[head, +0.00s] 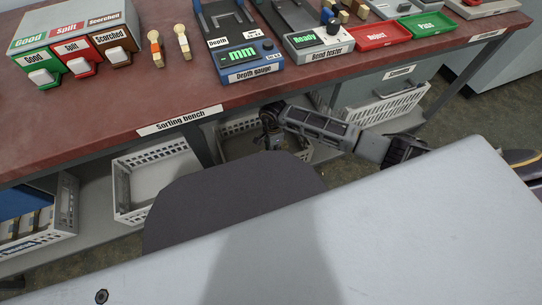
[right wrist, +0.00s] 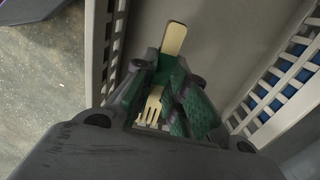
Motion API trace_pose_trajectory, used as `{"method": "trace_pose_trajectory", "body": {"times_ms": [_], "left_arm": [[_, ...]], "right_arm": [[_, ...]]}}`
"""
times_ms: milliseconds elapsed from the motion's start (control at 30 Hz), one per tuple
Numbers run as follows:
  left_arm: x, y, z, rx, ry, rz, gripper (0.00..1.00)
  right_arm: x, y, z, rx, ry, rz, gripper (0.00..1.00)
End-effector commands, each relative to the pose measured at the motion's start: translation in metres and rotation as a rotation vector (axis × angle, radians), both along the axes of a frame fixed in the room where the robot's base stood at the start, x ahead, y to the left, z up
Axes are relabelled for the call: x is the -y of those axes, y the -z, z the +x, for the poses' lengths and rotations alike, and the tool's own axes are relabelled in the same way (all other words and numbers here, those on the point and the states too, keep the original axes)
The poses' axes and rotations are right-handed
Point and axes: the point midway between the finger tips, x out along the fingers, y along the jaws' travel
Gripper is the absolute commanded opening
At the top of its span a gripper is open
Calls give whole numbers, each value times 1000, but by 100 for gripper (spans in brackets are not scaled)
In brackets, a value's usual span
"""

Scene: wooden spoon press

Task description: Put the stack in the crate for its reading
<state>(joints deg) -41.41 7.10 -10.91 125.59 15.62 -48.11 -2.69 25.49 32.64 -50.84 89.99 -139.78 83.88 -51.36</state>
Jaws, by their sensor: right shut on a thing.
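My right gripper (head: 268,128) reaches from the right to below the front edge of the bench, by a white slotted crate (head: 298,150) that my arm partly hides. In the right wrist view the gripper (right wrist: 160,112) is shut on the stack, a pale wooden fork piece (right wrist: 174,38) whose tines (right wrist: 153,105) show below the green part between the fingers. How many pieces are in the stack cannot be told. White crate walls (right wrist: 98,50) stand left and right of the held stack. My left gripper is not in view.
Other white crates stand under the sorting bench (head: 130,120): an empty-looking one (head: 122,190), a labelled one (head: 375,112) and one at far left (head: 70,205). On the bench are a depth gauge (head: 250,62), a bend tester (head: 318,45), and red (head: 385,35) and green (head: 432,25) trays.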

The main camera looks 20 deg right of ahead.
Motion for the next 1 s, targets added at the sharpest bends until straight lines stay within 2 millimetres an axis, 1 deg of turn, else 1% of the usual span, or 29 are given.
{"method": "trace_pose_trajectory", "body": {"times_ms": [33, 100, 233, 400, 767, 867, 1000], "left_arm": [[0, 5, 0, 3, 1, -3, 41], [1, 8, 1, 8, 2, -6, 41], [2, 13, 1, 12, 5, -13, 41], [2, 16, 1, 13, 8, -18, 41], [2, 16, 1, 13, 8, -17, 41], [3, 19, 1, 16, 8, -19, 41], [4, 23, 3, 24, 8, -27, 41]], "right_arm": [[0, 9, 0, -1, 1, 0, 0], [0, 18, -1, -2, 1, 0, 0], [-1, 30, -1, -1, 0, 1, 0], [0, 36, 0, 1, 0, 0, 0], [0, 37, 0, 0, 0, 0, 0], [0, 42, 0, -1, 1, 0, 0], [-1, 55, -1, -2, 1, 1, 0]]}}
